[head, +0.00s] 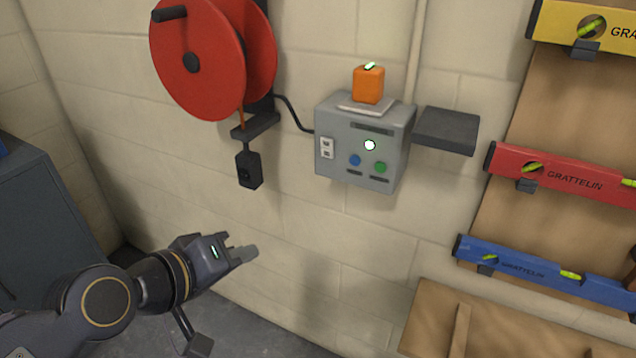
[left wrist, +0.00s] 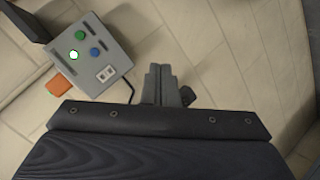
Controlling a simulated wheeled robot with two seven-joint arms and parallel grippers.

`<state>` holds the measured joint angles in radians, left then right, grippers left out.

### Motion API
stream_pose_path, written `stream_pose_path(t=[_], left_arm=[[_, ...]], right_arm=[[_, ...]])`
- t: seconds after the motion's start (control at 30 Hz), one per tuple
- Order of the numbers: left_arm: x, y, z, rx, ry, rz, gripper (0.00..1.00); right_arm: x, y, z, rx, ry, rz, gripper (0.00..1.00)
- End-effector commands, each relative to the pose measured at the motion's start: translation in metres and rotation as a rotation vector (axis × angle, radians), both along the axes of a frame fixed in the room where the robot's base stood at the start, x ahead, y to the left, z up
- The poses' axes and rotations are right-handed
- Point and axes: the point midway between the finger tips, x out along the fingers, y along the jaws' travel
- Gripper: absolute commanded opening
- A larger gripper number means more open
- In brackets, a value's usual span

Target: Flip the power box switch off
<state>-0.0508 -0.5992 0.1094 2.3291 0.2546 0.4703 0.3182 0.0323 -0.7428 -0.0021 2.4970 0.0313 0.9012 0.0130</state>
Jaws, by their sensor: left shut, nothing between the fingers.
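The grey power box (head: 340,172) is fixed to the block wall right of centre. Its front has a glowing white round spot (head: 370,145), a blue knob (head: 355,160), a green knob (head: 380,167) and dark slots; I cannot tell which part is the switch. White sockets (head: 327,148) are on its left side. My left gripper (head: 250,254) is shut and empty, below and left of the box and apart from it. In the left wrist view the power box (left wrist: 112,58) appears rotated at upper left, beyond the shut fingers (left wrist: 160,84). My right gripper is not in view.
An orange block (head: 368,86) stands on the box. A dark shelf (head: 446,130) adjoins its right. A red reel (head: 195,65) hangs left, with a black plug block (head: 249,170) below. Spirit levels (head: 560,175) hang right. The wall below the box is bare.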

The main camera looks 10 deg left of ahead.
Motion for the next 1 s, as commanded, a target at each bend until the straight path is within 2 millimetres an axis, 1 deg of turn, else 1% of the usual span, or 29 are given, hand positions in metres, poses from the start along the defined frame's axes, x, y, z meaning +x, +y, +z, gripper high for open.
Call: stream_pose_path(t=[0.03, 0.1, 0.2, 0.3, 0.4, 0.5, 0.63, 0.77, 1.0], left_arm=[[0.013, -0.007, -0.014, -0.071, -0.046, 0.028, 0.00], [0.029, -0.015, -0.006, -0.188, -0.109, 0.075, 0.00], [0.047, -0.025, 0.006, -0.358, -0.188, 0.132, 0.00], [0.060, -0.032, 0.018, -0.519, -0.247, 0.176, 0.00], [0.067, -0.035, 0.027, -0.649, -0.286, 0.209, 0.00], [0.071, -0.037, 0.035, -0.742, -0.310, 0.230, 0.00], [0.073, -0.038, 0.042, -0.802, -0.325, 0.244, 0.00], [0.074, -0.037, 0.045, -0.813, -0.328, 0.247, 0.00], [0.074, -0.038, 0.044, -0.811, -0.327, 0.247, 0.00]], right_arm=[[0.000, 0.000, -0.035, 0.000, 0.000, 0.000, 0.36], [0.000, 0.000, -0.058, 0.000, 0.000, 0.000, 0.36], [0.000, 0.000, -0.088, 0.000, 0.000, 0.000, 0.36], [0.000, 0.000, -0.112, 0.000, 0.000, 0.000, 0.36], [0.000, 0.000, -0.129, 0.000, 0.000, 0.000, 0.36], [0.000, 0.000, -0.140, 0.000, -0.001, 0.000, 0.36], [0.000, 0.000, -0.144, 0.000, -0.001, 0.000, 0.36], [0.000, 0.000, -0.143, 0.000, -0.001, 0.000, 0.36], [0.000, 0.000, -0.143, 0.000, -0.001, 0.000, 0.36]])
